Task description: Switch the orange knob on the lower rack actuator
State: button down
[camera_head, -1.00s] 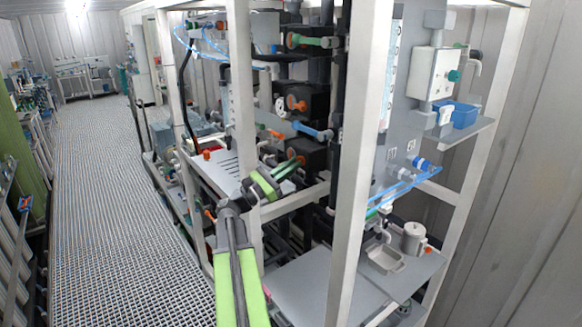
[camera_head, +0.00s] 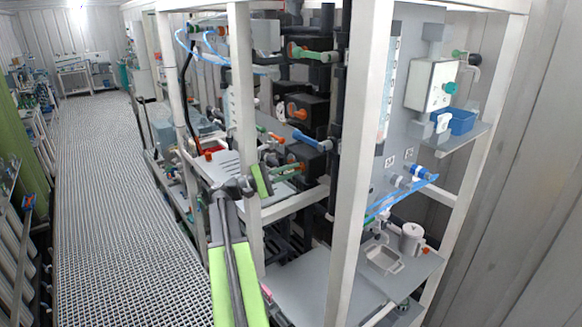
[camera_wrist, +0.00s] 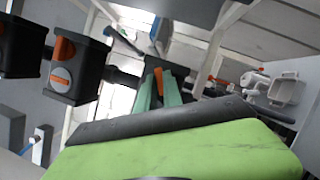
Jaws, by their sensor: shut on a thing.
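The lower rack actuator (camera_head: 314,155) is a black box behind the front posts of the rack. Its orange knob (camera_head: 296,166) faces left and is partly covered by my gripper (camera_head: 291,171). In the wrist view, the two teal fingers of my gripper (camera_wrist: 159,88) stand on either side of the orange knob (camera_wrist: 158,76), shut on it. The knob's exact angle is hard to tell behind the fingers. The actuator's dark body (camera_wrist: 166,62) shows just behind the fingertips.
A black middle actuator (camera_head: 312,108) with an orange knob and an upper one (camera_head: 318,45) sit above. A white rack post (camera_head: 244,110) stands close beside my wrist. A grey shelf (camera_head: 310,285) lies below. The grated walkway (camera_head: 120,200) on the left is clear.

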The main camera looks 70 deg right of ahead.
jog(key=shift+w+d+r+m+t+y+p, duration=0.1)
jog(key=shift+r+m+t+y+p, duration=0.15)
jog(key=shift+m+p, duration=0.6)
jog(key=shift+d+m+t+y+p, duration=0.15)
jog(key=shift+m+y+p, duration=0.3)
jog(key=shift+m, duration=0.7)
jog(key=shift+w+a+r+m+t+y+p, duration=0.1)
jog(key=shift+r+m+t+y+p, duration=0.1)
jog(key=shift+m+p, duration=0.7)
jog(key=shift+f+m, duration=0.15)
jog(key=shift+m, duration=0.15)
jog(key=c, duration=1.6)
grip_release()
jog(key=shift+o, duration=0.6)
jog(key=shift+s+f, duration=0.1)
jog(key=shift+d, duration=0.1)
